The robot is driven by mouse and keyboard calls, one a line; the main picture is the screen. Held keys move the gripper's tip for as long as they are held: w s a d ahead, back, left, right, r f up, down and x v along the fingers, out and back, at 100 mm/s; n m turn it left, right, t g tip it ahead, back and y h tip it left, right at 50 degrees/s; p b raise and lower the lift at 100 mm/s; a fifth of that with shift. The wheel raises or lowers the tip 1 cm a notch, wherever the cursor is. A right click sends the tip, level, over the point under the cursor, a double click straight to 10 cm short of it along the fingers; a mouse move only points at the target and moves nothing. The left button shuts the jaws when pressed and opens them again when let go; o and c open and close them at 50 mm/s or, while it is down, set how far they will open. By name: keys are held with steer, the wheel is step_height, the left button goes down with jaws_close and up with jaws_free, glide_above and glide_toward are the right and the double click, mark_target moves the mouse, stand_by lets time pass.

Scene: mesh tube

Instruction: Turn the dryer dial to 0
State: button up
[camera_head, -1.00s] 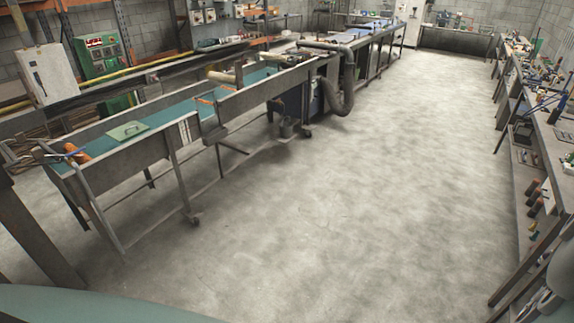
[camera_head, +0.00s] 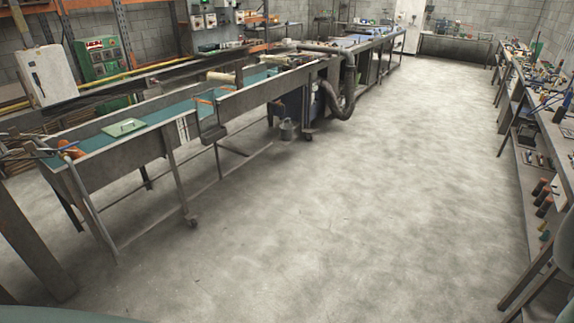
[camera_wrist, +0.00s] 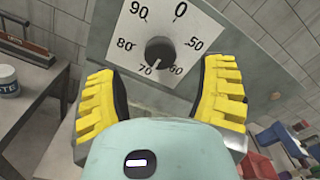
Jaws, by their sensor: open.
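The dryer dial (camera_wrist: 160,53) is a round black knob on a pale square plate (camera_wrist: 186,25) in the wrist view. Around it the plate reads 0 at the top, 90 and 80 on the left, 50 on the right, and 60 and 70 below. A small light mark shows on the knob's lower edge near 70, but the exact setting is hard to read. My gripper (camera_wrist: 162,77) has its yellow ribbed fingers spread wide below and to both sides of the knob, with nothing between them. Contact with the plate cannot be told. My gripper is not visible in the head view.
The plate sits on a grey box against a block wall. A table with a white jar (camera_wrist: 8,80) stands left in the wrist view; red and blue objects lie at lower right. In the head view, a long conveyor table (camera_head: 110,180) runs along the left and open floor (camera_head: 350,200) fills the middle.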

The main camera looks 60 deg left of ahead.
steer(key=b+x, duration=0.4)
steer(key=shift+d+f+b, duration=0.25)
steer(key=shift+b, duration=0.15)
steer(key=shift+w+d+r+b, duration=0.1)
steer(key=shift+d+r+b, duration=0.15)
steer(key=shift+d+b, duration=0.1)
steer(key=shift+c, duration=0.3)
steer(key=c, duration=1.1)
steer(key=shift+w+a, duration=0.1)
steer(key=shift+c, duration=0.2)
